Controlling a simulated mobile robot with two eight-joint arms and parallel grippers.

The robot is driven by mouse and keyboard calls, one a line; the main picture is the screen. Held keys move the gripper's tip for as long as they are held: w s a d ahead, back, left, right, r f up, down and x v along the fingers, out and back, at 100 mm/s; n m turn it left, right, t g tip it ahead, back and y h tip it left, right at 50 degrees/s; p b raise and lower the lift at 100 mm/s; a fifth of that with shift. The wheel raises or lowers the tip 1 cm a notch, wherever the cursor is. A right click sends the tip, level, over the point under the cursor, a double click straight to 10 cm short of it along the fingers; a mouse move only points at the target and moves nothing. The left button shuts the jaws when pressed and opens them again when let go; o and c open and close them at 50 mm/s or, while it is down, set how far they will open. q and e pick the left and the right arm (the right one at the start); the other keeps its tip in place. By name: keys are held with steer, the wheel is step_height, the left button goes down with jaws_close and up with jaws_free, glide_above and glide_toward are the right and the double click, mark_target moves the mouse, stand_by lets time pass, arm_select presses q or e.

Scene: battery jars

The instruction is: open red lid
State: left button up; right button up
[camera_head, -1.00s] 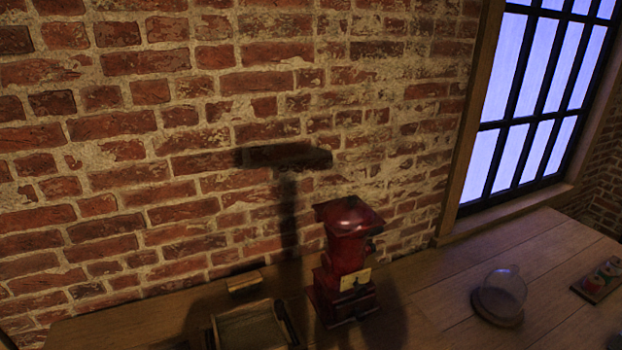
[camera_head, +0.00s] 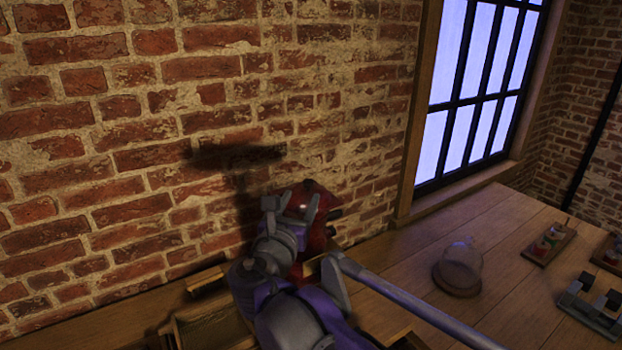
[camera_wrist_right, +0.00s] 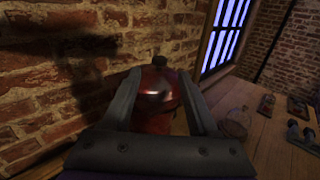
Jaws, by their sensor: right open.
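The red machine with its red lid (camera_head: 318,205) stands on the wooden table against the brick wall. In the head view my right arm hides most of its body. My right gripper (camera_head: 292,203) is open in front of the red lid. In the right wrist view the red lid (camera_wrist_right: 154,88) shows between the two open fingers of my right gripper (camera_wrist_right: 160,95), with a dark knob (camera_wrist_right: 159,61) beyond it. I cannot tell whether the fingers touch the lid. My left gripper is not in view.
A wooden tray (camera_head: 215,330) sits on the table left of my arm. A glass dome on a round base (camera_head: 459,268) stands to the right. Farther right are a small board (camera_head: 548,243) and a dark rack (camera_head: 592,308). The table between the dome and the window is clear.

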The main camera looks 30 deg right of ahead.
mark_target(309, 180)
steer(key=shift+w+d+r, duration=0.15)
steer(key=shift+w+d, duration=0.05)
steer(key=shift+w, duration=0.1)
steer(key=p+x, duration=0.1)
steer(key=x, duration=0.9)
steer(key=shift+d, duration=0.1)
steer(key=shift+c, duration=0.2)
jaws_close()
stand_by(0.8)
